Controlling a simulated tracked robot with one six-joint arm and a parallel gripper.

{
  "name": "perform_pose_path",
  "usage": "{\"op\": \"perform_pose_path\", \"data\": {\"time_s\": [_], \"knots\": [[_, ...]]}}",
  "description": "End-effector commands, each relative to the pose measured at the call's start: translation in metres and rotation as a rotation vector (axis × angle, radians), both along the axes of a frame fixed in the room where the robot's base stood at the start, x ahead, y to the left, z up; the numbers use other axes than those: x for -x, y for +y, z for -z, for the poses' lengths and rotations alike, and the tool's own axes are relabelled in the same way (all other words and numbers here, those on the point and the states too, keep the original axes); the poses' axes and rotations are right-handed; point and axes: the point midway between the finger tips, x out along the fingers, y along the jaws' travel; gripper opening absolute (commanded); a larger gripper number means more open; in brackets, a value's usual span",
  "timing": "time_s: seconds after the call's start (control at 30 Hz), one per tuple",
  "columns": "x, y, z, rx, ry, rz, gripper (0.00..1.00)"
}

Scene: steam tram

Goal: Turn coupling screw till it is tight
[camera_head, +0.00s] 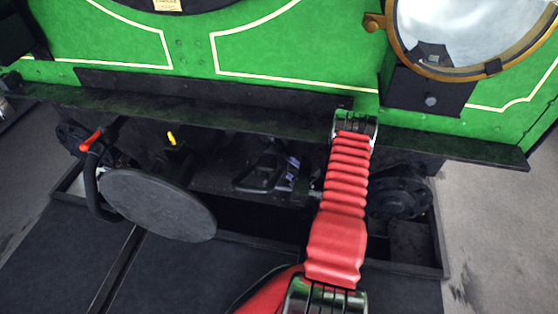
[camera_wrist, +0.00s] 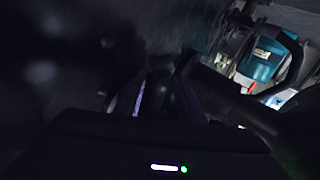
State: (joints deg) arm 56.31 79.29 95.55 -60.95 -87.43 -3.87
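The dark coupling (camera_head: 262,172) hangs under the black beam at the middle of the green tram front. Its screw cannot be made out clearly from the other dark parts. My red arm reaches forward to the beam, and my gripper (camera_head: 291,168), with purple-tinted parts, is just right of the coupling. In the wrist view my gripper's two dim fingers (camera_wrist: 165,100) stand on either side of a dark upright part (camera_wrist: 160,70), perhaps of the coupling. Contact and finger closure are too dark to judge.
A grey buffer disc (camera_head: 160,205) and a hose with a red lever (camera_head: 90,141) are at the left. A yellow-tipped part (camera_head: 171,138) stands between buffer and coupling. The black beam (camera_head: 220,115) runs above. A round headlamp (camera_head: 470,35) is at upper right.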

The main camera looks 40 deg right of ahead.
Motion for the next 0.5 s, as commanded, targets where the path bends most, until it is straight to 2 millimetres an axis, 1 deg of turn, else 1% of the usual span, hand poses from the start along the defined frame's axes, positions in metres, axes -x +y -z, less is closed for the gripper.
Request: {"op": "perform_pose_path", "data": {"time_s": [0.03,0.1,0.2,0.5], "knots": [[-0.006,0.001,0.000,0.000,-0.001,-0.001,0.35],[-0.012,0.002,0.000,-0.001,-0.001,-0.001,0.35],[-0.017,0.002,0.000,0.000,-0.001,-0.001,0.35],[-0.018,0.002,0.000,-0.001,-0.001,-0.001,0.34]]}}
